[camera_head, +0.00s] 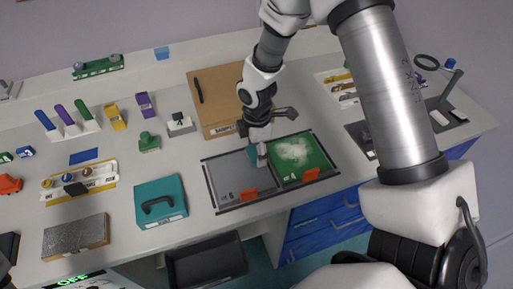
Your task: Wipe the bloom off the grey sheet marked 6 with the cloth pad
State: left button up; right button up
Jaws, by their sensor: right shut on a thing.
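The grey sheet (228,183) lies in the left half of a dark frame on the bench. A small mark near its lower left is hard to read. No clear white patch shows on its visible part. My right gripper (260,160) is over the sheet's upper right side, near the divider. It is shut on a small teal pad (257,154), mostly hidden by the fingers; I cannot tell whether the pad touches the sheet. The green sheet (316,160) in the right half bears a white powdery patch. My left gripper is not in view.
Orange tabs (250,195) stand at the frame's front edge. A brown sample box (213,86) stands behind it, and a teal case with a black handle (161,202) to its left. A black bin (206,262) is below the bench edge.

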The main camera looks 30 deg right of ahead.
jog(key=r, duration=0.1)
jog(key=r+p, duration=0.2)
jog(key=shift+a+r, duration=0.35)
jog(key=shift+r, duration=0.05)
jog(key=shift+d+r+p, duration=0.2)
jog(key=shift+r+p, duration=0.8)
jog(key=shift+p, duration=0.2)
jog(key=shift+a+r+p, duration=0.15)
jog(key=shift+r+p, duration=0.5)
jog(key=shift+r, duration=0.05)
jog(key=shift+w, duration=0.15)
